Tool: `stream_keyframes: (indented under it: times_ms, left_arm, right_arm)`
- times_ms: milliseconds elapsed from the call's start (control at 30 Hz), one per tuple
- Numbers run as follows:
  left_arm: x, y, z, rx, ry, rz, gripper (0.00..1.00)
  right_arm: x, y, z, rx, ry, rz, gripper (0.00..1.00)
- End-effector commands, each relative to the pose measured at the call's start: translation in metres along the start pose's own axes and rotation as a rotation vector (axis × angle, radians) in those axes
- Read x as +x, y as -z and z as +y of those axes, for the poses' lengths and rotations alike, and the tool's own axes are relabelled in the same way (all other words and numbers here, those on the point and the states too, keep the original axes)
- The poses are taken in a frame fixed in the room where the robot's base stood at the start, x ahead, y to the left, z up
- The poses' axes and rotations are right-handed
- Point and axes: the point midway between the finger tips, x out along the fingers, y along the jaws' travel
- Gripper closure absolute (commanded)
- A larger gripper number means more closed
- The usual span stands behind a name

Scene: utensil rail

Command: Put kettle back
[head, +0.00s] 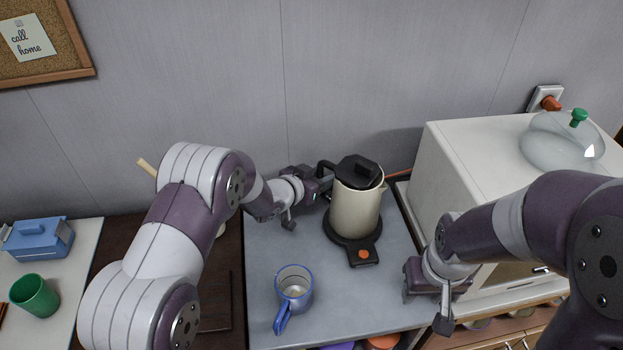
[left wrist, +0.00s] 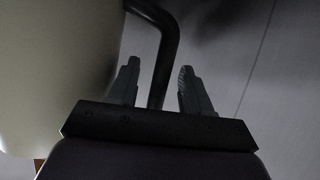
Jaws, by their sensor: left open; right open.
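The cream kettle (head: 356,208) with a black lid stands upright on its black base (head: 361,251) on the grey counter. The base has an orange button at its front. My left gripper (head: 325,184) is at the kettle's left side, by its black handle (head: 325,168). In the left wrist view my left gripper (left wrist: 157,88) is open, with the handle (left wrist: 163,60) between its two fingers. The kettle body (left wrist: 60,75) fills the left of that view. My right gripper (head: 425,297) is open and empty, low in front of the white cabinet.
A blue-rimmed mug (head: 294,288) stands on the counter in front of the kettle. A white cabinet (head: 470,190) with a glass dome (head: 560,145) is at the right. A green cup (head: 35,297) and a blue box (head: 38,240) are at the far left.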

Motion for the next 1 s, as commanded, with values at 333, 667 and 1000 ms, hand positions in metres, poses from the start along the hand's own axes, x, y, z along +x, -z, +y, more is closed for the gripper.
stream_keyframes:
  times_ms: [333,667,1000]
  left_arm:
    - [-0.077,0.000,-0.001,0.000,0.003,0.002,0.51]
    - [-0.118,0.000,0.000,0.000,0.001,0.000,0.51]
    - [-0.217,-0.053,-0.037,-0.165,0.362,-0.508,0.51]
  right_arm:
    - [0.007,-0.001,0.000,0.000,0.000,0.000,0.56]
    - [0.008,-0.001,0.000,0.000,0.000,0.000,0.56]
    - [0.008,-0.001,0.000,0.000,0.000,0.000,0.56]
